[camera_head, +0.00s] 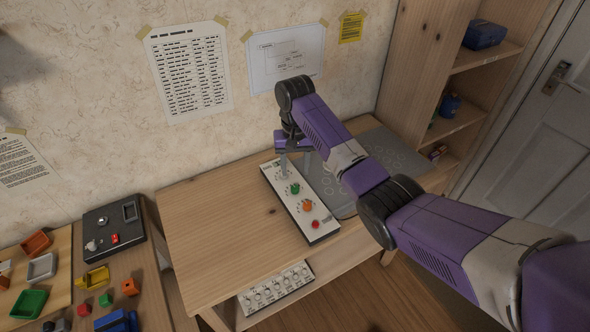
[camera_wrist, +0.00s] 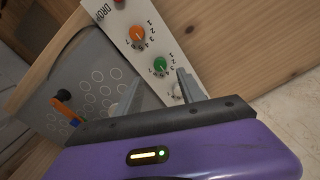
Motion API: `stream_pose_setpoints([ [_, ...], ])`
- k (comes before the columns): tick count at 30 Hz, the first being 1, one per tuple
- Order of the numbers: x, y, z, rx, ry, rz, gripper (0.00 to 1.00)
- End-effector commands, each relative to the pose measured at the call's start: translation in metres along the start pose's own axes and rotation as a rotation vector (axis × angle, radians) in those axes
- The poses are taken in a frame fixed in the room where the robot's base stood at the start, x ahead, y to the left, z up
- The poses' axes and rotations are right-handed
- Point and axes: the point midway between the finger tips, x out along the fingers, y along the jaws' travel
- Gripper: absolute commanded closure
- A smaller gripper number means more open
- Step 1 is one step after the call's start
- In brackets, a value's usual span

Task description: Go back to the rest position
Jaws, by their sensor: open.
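My gripper (camera_head: 296,160) is over the far end of a white control panel (camera_head: 317,221) on the wooden table. The panel has a green knob, an orange knob and a red button in the head view. In the wrist view my gripper (camera_wrist: 158,92) is open, its two fingers apart with nothing seen held between them. The green knob (camera_wrist: 160,65) lies just beyond the fingertips, and the orange knob (camera_wrist: 137,33) is farther off. A pale knob (camera_wrist: 178,92) shows partly behind one finger. Whether a finger touches the panel, I cannot tell.
A grey board with circles (camera_head: 375,150) lies right of the panel. A wooden shelf (camera_head: 445,75) stands at the right by a door. A black box (camera_head: 113,228) and small coloured trays and blocks are at the left. The table's left part (camera_head: 205,225) is clear.

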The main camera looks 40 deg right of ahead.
Motion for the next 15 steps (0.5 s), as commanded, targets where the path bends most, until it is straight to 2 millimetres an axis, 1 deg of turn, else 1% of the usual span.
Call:
stream_pose_setpoints([
  [11, 0.0, 0.0, 0.0, -0.002, 0.0, 0.0, 0.53],
  [13, 0.0, -0.002, -0.003, -0.013, 0.013, -0.006, 0.53],
  [15, 0.0, -0.005, -0.013, -0.026, 0.053, -0.022, 0.53],
])
